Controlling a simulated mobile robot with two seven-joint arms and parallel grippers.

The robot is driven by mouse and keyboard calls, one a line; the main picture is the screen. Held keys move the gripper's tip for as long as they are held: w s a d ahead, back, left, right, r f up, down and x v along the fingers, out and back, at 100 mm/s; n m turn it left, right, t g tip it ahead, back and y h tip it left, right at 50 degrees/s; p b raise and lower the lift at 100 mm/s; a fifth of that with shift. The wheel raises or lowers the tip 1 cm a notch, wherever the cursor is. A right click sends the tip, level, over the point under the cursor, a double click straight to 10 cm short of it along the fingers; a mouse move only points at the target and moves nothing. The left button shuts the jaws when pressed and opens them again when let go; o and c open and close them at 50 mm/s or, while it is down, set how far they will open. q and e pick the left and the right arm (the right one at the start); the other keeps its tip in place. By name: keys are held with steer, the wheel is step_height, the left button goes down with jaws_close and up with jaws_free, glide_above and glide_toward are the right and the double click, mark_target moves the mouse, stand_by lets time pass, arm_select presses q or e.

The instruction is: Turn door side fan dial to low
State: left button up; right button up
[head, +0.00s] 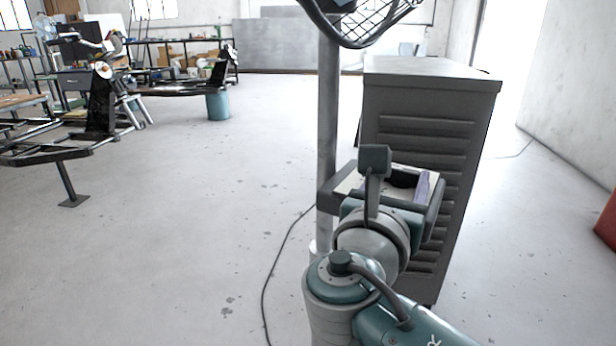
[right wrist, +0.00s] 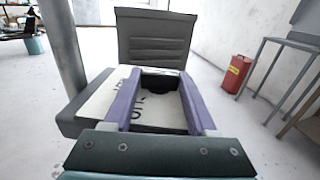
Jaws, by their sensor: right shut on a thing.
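The fan (head: 365,20) shows at the top of the head view, its cage cut off by the edge, on a grey pole (head: 327,130). A dark control box with a white lettered face (right wrist: 97,105) is beside the pole, in front of my right gripper. My right gripper (head: 408,180) is at this box. In the right wrist view its two purple fingers (right wrist: 158,88) reach over the face, with a dark dial (right wrist: 160,82) between their far ends. They are shut on it, though the contact is partly hidden. The dial's setting is not readable. My left gripper is out of view.
A grey louvred cabinet (head: 425,120) stands close behind and right of my right gripper. A black cable (head: 272,270) lies on the floor. A red canister (right wrist: 236,73) and a table (right wrist: 290,55) stand at right. The floor left of the pole is open.

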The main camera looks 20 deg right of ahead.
steer(key=shift+a+m+g+h, duration=0.1)
steer(key=shift+m+g+h, duration=0.3)
steer(key=o, duration=1.4)
steer(key=shift+c, duration=0.2)
steer(key=shift+s+a+r, duration=0.1)
steer(key=shift+s+a, duration=0.1)
steer(key=shift+a, duration=0.1)
steer(key=p+v, duration=0.1)
steer(key=v, duration=0.8)
steer(key=shift+p, duration=0.3)
